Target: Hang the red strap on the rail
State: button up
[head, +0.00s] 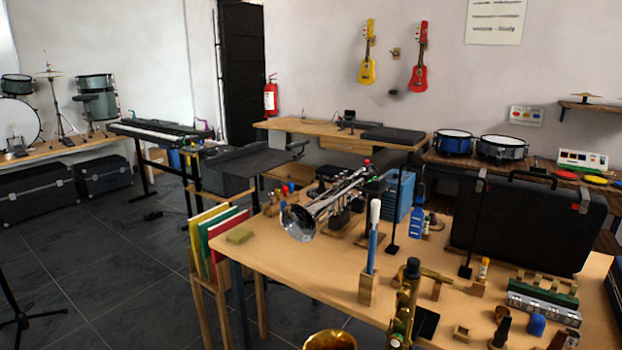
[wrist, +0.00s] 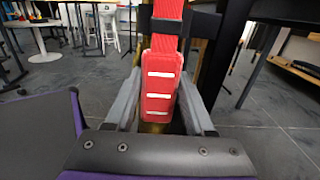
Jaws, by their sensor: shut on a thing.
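The red strap (wrist: 161,90) is in the middle of the wrist view, with a wide red pad crossed by several white bars and a narrower red band running up out of the picture. My gripper (wrist: 160,74) is shut on its pad, one grey finger on each side. A dark piece (wrist: 166,27) crosses the band above the pad; I cannot tell whether it is a buckle or part of a rail. In the head view I see neither my gripper nor the strap, and I cannot pick out the rail.
In the wrist view a purple-edged dark thing (wrist: 35,125) is close at left and a black upright (wrist: 226,50) at right. In the head view a wooden table (head: 275,255) is crowded with a trumpet (head: 325,205), a black case (head: 525,222) and small parts.

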jog(key=shift+r+p, duration=1)
jog(key=shift+r, duration=0.4)
jog(key=b+v, duration=0.1)
jog(key=v, duration=0.6)
jog(key=shift+b, duration=0.35)
jog(key=shift+a, duration=0.1)
